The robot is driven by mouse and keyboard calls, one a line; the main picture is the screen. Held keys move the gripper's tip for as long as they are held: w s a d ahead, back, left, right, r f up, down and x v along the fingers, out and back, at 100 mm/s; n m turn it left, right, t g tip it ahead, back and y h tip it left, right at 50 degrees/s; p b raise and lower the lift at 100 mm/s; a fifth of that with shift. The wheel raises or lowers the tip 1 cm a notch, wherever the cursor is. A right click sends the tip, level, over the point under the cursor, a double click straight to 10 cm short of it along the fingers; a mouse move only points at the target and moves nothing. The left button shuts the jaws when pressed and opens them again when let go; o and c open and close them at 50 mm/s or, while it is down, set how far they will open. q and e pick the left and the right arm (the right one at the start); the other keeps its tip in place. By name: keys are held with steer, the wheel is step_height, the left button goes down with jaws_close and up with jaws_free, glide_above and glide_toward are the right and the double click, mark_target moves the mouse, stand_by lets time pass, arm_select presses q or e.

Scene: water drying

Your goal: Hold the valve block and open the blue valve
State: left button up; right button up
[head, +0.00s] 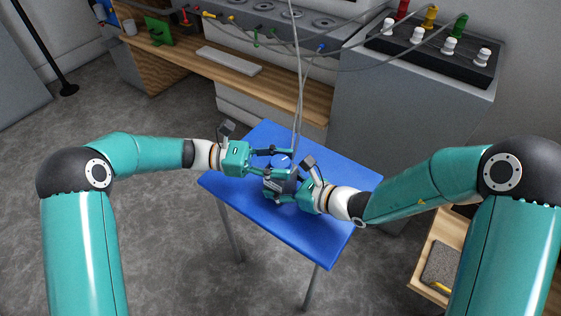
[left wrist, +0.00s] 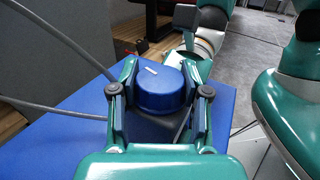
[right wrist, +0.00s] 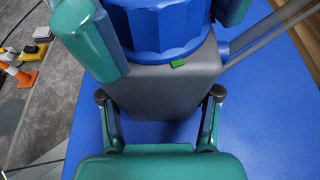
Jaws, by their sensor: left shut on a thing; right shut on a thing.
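The blue valve (left wrist: 160,92) is a round knob with a white mark on top, and it also shows in the head view (head: 281,160). It sits on the grey valve block (right wrist: 165,92), which has a small green mark below the knob in the right wrist view. My left gripper (head: 277,161) is shut on the blue valve, a finger on each side. My right gripper (head: 283,187) is shut on the valve block from the front, below the knob. The block stands on the blue table (head: 260,215); its lower part is partly hidden by the right gripper.
Grey hoses (right wrist: 275,30) run from the block up and away. Behind the table are a wooden bench with a keyboard (head: 229,61) and a grey cabinet with a panel of knobs (head: 430,50). The table's front left part is clear.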

arm_select(q)
steer(key=m+g+y, duration=0.1)
steer(key=m+g, duration=0.2)
steer(key=g, duration=0.1)
steer(key=m+g+y, duration=0.2)
steer(key=g, duration=0.2)
steer(key=shift+w+m, duration=0.15)
steer(key=shift+m, duration=0.25)
steer(key=shift+g+y, duration=0.4)
steer(key=o, duration=1.2)
steer(key=shift+r+t+h, duration=0.1)
steer(key=shift+t+h, duration=0.3)
steer(key=shift+t, duration=0.1)
steer(key=shift+n+t+h, duration=1)
steer(key=shift+n+t, duration=0.6)
steer(key=shift+t, duration=0.4)
steer(key=n+t, duration=0.2)
steer(key=t, duration=0.2)
steer(key=n+t+h, duration=0.1)
steer(key=n+t, duration=0.2)
steer(key=t, duration=0.1)
steer(key=shift+s, duration=0.2)
steer(key=shift+n+t, duration=0.4)
steer(key=shift+t, duration=0.1)
steer(key=a, duration=0.4)
steer(key=s+a, duration=0.1)
steer(key=a, duration=0.7)
steer(key=shift+s, duration=0.25)
